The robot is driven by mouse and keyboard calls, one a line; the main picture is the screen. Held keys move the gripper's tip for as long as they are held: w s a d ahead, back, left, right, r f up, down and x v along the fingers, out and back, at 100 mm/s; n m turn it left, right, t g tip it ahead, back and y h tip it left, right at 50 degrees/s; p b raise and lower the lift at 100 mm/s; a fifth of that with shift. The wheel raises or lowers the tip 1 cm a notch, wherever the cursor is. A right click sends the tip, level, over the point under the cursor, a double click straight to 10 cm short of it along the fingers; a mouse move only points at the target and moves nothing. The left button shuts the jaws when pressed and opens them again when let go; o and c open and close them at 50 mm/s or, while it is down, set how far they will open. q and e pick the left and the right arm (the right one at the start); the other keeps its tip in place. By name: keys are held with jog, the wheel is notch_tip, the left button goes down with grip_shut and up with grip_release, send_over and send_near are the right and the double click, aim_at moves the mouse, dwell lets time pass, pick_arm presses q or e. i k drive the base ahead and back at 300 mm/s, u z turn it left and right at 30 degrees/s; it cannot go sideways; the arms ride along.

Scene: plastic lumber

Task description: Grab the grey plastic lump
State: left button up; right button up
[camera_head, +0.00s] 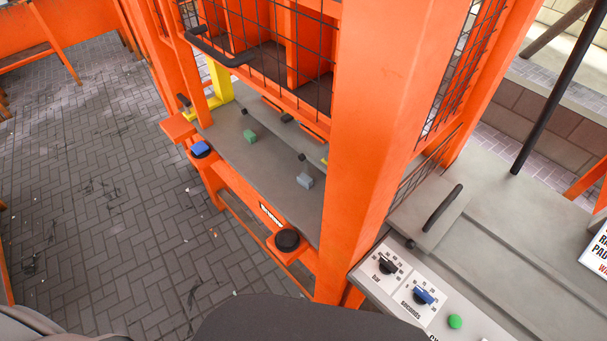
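A grey plastic lump (305,181) lies on the grey metal shelf (262,177) of the orange machine, close to the right-hand orange post. It is small and block-like, and nothing covers it. Neither of my grippers shows in the head view. Nothing touches the lump except the shelf under it.
A green lump (250,136) lies farther back on the shelf. A blue lump (200,148) sits at its left edge. A thick orange post (372,130) and a mesh guard (265,45) flank the shelf. A control panel (415,290) stands at right. Paved floor (100,190) is open at left.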

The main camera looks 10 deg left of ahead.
aim_at(305, 180)
jog(key=z, duration=1.55)
jog(key=k, duration=0.95)
jog(key=u, duration=0.3)
